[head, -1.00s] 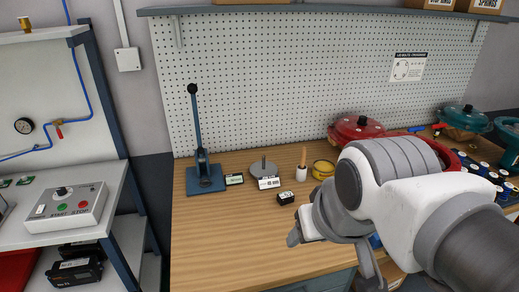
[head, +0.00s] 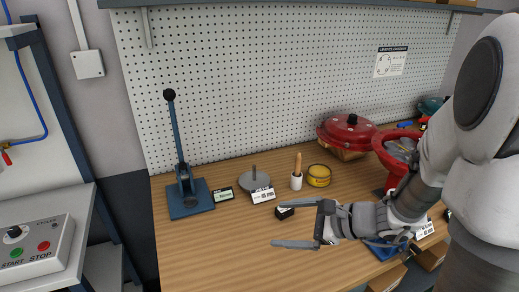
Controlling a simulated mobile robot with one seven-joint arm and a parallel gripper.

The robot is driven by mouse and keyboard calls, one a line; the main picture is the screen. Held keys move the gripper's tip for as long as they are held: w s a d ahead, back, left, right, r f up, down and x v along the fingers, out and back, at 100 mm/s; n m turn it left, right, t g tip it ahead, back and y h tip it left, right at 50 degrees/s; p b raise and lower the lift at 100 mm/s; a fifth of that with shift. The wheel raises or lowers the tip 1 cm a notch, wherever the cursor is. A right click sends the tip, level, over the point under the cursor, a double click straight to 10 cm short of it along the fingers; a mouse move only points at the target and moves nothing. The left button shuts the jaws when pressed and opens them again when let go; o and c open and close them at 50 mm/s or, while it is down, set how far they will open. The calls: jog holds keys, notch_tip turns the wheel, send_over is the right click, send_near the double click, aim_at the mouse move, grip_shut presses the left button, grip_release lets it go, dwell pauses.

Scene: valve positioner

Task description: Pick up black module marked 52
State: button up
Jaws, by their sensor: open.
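A small black module (head: 282,213) with a white label on top sits on the wooden bench (head: 205,258). The marking on it is too small to read. My gripper (head: 293,224) is open and reaches in from the right. Its two fingers point left, one behind the other in the picture. The far finger shows close to the module's right side, the near finger lies in front of it. I cannot tell whether the far finger touches the module or how high the fingers are above the bench.
A blue lever press (head: 188,190) stands at the left with a small display (head: 224,194) beside it. Behind the module are a grey disc with a post (head: 254,178), a white label card (head: 263,195), a brush in a white cup (head: 296,178) and a yellow tin (head: 319,175). Red valve casings (head: 347,130) stand to the right.

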jog(key=w+d+f+m+t+h, duration=0.1)
jog(key=w+d+f+m+t, duration=0.25)
jog(key=d+f+m, duration=0.2)
jog(key=m+t+h+b, duration=0.1)
jog(key=m+t+h, duration=0.15)
jog(key=m, duration=0.35)
send_near(288, 211)
jog(key=shift+g+h, duration=0.3)
jog(key=shift+h, duration=0.05)
jog(key=x, duration=0.3)
jog(key=b+x, duration=0.1)
jog(key=shift+w+a+r, duration=0.15)
jog(key=shift+w+r, duration=0.05)
jog(key=shift+w, duration=0.05)
jog(key=shift+r+x, duration=0.15)
jog(key=shift+x, duration=1.45)
jog(key=shift+r+x, duration=0.1)
jog(key=shift+x, duration=1.45)
jog(key=shift+w+a, duration=0.1)
jog(key=c, duration=1.4)
jog(key=shift+c, duration=0.3)
jog(key=shift+r, duration=0.15)
